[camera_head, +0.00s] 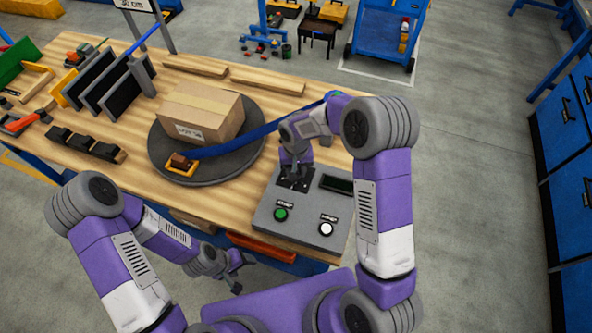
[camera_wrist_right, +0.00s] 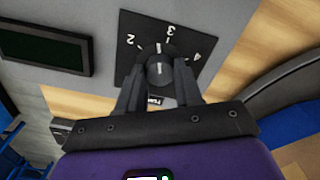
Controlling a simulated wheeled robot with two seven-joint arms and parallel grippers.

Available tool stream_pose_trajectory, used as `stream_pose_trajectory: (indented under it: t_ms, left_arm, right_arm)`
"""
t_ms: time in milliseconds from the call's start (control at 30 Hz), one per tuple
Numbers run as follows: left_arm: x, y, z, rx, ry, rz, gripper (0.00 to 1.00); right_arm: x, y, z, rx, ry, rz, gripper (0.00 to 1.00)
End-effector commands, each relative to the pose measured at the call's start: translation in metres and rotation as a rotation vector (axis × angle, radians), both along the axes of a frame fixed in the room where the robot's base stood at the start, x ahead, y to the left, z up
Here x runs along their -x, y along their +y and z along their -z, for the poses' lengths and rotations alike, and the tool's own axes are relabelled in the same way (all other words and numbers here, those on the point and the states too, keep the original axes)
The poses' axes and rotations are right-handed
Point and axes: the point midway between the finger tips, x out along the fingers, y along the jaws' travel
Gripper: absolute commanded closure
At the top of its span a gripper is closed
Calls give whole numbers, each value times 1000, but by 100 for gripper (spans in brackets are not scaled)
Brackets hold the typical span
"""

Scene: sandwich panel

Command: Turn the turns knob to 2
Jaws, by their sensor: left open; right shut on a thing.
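The turns knob (camera_wrist_right: 159,72) is a dark round knob on a black dial plate (camera_wrist_right: 132,77) with the numbers 2, 3 and 4 showing in the right wrist view. My right gripper (camera_wrist_right: 160,84) is shut on the knob, one finger on each side. A white line on the knob points up the picture, between 2 and 3; its exact setting is hard to tell. In the head view the right gripper (camera_head: 295,170) hides most of the knob on the grey control panel (camera_head: 262,222). My left gripper (camera_head: 236,278) is open and empty, low beside the table's front edge.
The panel has a green button (camera_head: 281,214), a white button (camera_head: 326,229) and a dark display (camera_head: 337,184). Left of it, a cardboard box (camera_head: 202,112) stands on a round turntable (camera_head: 240,165), with a blue strap (camera_head: 262,132) beside it. Black panels stand at the left.

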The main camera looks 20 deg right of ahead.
Motion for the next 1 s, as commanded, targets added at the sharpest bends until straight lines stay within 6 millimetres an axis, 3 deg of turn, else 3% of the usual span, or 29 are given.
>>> stream_pose_trajectory:
  t_ms: [600,1000]
  left_arm:
    - [0,0,7,0,0,0,33]
    - [0,0,7,0,0,0,33]
  right_arm:
    - [0,0,0,-1,-1,-543,96]
    - [0,0,0,0,-1,-717,96]
